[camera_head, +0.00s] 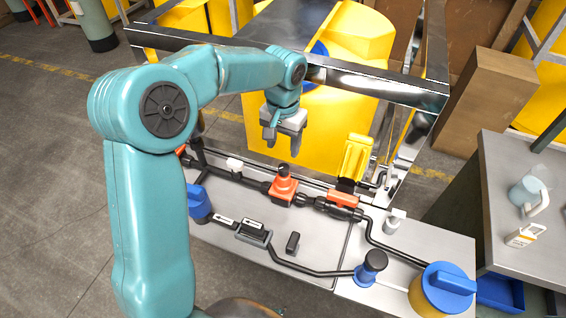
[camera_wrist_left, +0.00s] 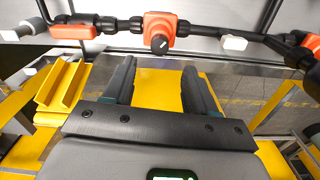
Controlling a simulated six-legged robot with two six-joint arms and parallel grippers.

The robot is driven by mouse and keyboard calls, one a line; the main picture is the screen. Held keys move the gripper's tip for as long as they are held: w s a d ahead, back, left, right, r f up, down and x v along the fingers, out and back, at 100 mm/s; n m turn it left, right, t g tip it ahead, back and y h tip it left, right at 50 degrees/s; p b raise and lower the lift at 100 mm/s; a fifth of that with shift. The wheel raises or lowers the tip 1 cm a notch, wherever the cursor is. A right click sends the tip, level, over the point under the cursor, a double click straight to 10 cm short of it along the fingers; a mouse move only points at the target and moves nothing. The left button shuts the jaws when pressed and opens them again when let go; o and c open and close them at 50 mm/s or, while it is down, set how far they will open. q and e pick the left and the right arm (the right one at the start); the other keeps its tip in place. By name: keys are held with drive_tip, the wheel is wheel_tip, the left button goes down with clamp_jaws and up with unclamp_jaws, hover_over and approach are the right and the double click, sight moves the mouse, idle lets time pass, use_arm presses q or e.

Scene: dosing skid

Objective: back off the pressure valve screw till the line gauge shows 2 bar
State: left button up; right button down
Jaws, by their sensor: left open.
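The orange-red valve body (camera_head: 283,189) sits in the black pipe line on the grey skid plate, with a small dark screw knob (camera_head: 283,169) on top. In the left wrist view the valve (camera_wrist_left: 160,24) is beyond the fingertips, and its black knob (camera_wrist_left: 159,43) carries a pale mark. My left gripper (camera_head: 283,143) is open and empty, above and apart from the knob. Its two spread fingers also show in the left wrist view (camera_wrist_left: 158,66). No gauge reading can be made out. My right gripper is out of view.
An orange block (camera_head: 338,208) and a yellow lever-like part (camera_head: 356,156) stand right of the valve. A blue-lidded yellow pot (camera_head: 441,292) is at the front right. A shiny metal frame rail (camera_head: 380,83) runs behind my gripper. A grey side table (camera_head: 505,190) stands at right.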

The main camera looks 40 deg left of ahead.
sight(284, 168)
use_arm(q)
wheel_tip(284, 168, down, 8)
drive_tip(key=shift+w+r, duration=0.15)
drive_tip(key=shift+r, duration=0.1)
drive_tip(key=shift+f, duration=0.85)
drive_tip(key=c, duration=1.1)
